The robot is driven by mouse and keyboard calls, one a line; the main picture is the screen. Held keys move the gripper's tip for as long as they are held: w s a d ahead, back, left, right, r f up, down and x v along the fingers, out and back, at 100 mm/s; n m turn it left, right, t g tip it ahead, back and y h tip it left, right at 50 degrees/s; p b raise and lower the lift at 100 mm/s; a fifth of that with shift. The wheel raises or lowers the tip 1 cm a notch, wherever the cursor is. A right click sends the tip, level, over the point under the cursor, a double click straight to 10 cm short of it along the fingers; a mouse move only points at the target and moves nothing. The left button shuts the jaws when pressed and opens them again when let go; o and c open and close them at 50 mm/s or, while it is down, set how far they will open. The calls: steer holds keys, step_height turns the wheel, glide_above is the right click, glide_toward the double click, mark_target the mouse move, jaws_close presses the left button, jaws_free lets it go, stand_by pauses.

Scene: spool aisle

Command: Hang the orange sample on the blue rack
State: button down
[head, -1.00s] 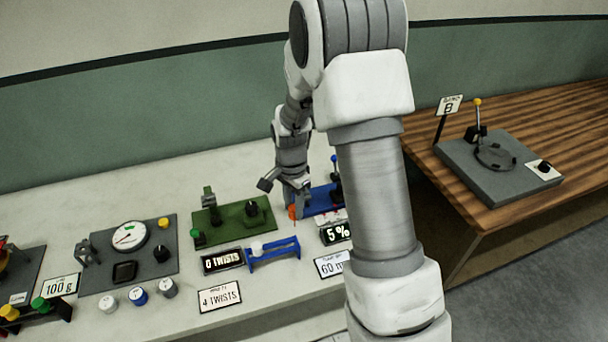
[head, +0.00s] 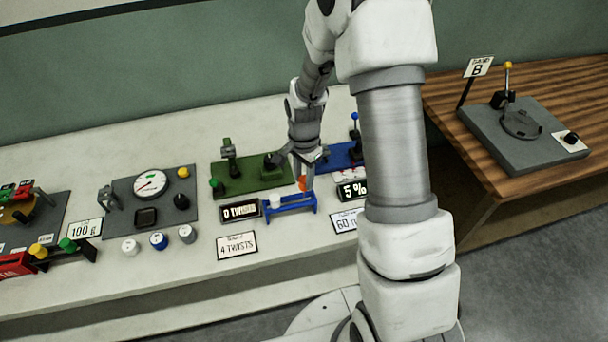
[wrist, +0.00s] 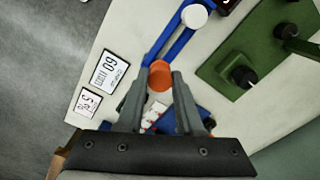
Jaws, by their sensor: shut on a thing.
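The orange sample (wrist: 160,76) is between the fingertips of my gripper (wrist: 161,82) in the wrist view, and the jaws are shut on it. In the head view a small part of the orange sample (head: 302,184) shows below my gripper (head: 303,172). The blue rack (head: 290,203) stands on the pale bench just below and beside the sample. In the wrist view the blue rack (wrist: 178,44) runs up from the sample, with a white-capped piece (wrist: 194,16) on it. I cannot tell whether the sample touches the rack.
A green station (head: 240,178) lies left of my gripper and a blue station (head: 340,158) behind it to the right. Label cards, including "4 TWISTS" (head: 236,246), stand in front. A grey gauge station (head: 130,205) is further left. A wooden bench (head: 440,95) is at right.

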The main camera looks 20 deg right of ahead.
stand_by(0.4)
steer(key=shift+f+b, duration=2.2)
steer(key=shift+f, duration=0.45)
steer(key=shift+c, duration=2.4)
jaws_free()
steer(key=shift+r, duration=0.1)
step_height(320, 180, up, 18)
steer(key=shift+f, duration=0.25)
steer(key=shift+r, duration=0.1)
step_height(320, 180, up, 6)
steer(key=n+t, duration=0.1)
steer(key=n, duration=0.2)
glide_above(304, 189)
steer(key=s, duration=0.3)
steer(key=s+r+n+t, duration=0.2)
steer(key=s+r+n, duration=0.1)
steer(key=s, duration=0.5)
steer(key=s+r+n+t, duration=0.2)
steer(key=s+r+n, duration=0.2)
steer(key=s+n, duration=0.2)
steer(key=shift+s+d+t, duration=0.2)
steer(key=shift+s+t, duration=0.1)
steer(key=shift+s, duration=0.7)
